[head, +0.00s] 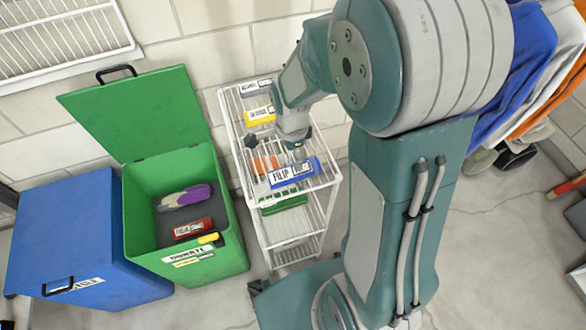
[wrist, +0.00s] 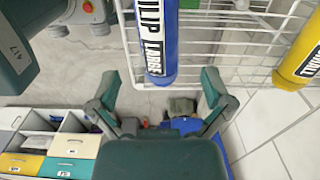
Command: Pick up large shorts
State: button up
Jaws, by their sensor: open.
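A blue roll (head: 292,172) lies at the front edge of the white wire rack's top shelf. Its white label reads "FILIP" in the head view. In the wrist view the same blue roll (wrist: 168,40) shows "LARGE" on its label. Whether it is shorts cannot be told from its shape. My gripper (wrist: 158,98) is open and empty, its fingers spread to either side of the roll's near end, apart from it. In the head view my gripper (head: 294,135) hangs over the top shelf, just behind the blue roll.
The wire rack (head: 332,180) also holds a yellow roll (head: 259,115), a grey roll (head: 256,88) and an orange item (head: 265,163). An open green bin (head: 222,235) holds a red roll and a purple-and-grey item. A closed blue bin (head: 75,235) stands left. Clothes (head: 535,65) hang right.

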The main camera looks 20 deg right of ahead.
aim_at(294, 171)
jog(key=shift+a+f, duration=0.2)
jog(key=shift+f, duration=0.95)
jog(key=shift+d+f, duration=0.3)
jog(key=f, duration=0.2)
jog(key=d+f, duration=0.1)
jog(key=f, duration=0.1)
jog(key=shift+f, duration=0.2)
jog(key=shift+a+f, duration=0.25)
jog(key=shift+a, duration=0.05)
jog(key=shift+w+a, duration=0.1)
jog(key=shift+a, duration=0.3)
jog(key=shift+d, duration=0.35)
jog(key=c, duration=1.1)
jog(key=shift+d, duration=0.1)
